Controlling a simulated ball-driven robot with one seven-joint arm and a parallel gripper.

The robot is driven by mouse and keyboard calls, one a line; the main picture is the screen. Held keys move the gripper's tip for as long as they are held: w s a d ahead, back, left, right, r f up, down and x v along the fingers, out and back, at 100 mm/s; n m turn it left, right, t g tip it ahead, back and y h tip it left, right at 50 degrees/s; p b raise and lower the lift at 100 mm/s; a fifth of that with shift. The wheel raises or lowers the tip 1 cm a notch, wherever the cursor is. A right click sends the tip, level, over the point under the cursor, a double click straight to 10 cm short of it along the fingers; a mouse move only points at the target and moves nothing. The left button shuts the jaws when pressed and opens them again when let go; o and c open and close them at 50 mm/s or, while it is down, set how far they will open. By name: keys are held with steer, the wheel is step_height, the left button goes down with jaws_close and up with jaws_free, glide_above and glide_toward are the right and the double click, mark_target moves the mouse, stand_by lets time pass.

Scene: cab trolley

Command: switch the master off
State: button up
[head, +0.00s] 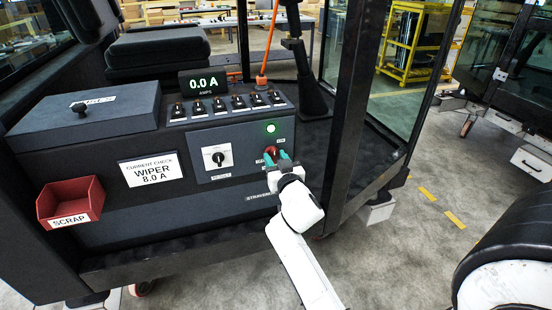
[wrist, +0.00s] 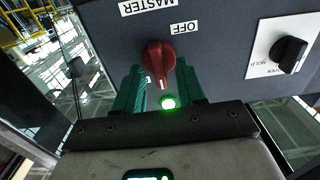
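The red master knob (wrist: 158,58) sits on the dark panel, with MASTER and OFF lettering upside down above it in the wrist view. Its white-marked end points down there, towards the lit green lamp (wrist: 168,103). The knob also shows in the head view (head: 270,152), partly covered by my gripper. My gripper (head: 278,160) has its two teal fingers on either side of the knob. In the wrist view, my gripper (wrist: 158,75) has its fingers apart, with the knob between the tips. I see no clear grip. A label beside the left finger is partly hidden.
A black selector knob (head: 218,158) on a white plate is left of the master. Above are several black switches (head: 220,106) and a display (head: 205,84) reading 0.0 A. A red scrap bin (head: 70,202) hangs at left. A dark cab post (head: 350,100) stands close right of my arm.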

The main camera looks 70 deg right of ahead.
jaws_close()
stand_by(0.3)
steer(key=shift+n, duration=0.3)
steer(key=n, duration=0.4)
steer(key=shift+a, duration=0.1)
steer(key=n, duration=0.5)
steer(key=shift+w+f, duration=0.1)
steer(key=shift+w, duration=0.05)
steer(key=n, duration=0.4)
steer(key=shift+a+p, duration=0.1)
steer(key=shift+p, duration=0.3)
steer(key=shift+f+n, duration=0.2)
steer(key=shift+n, duration=2)
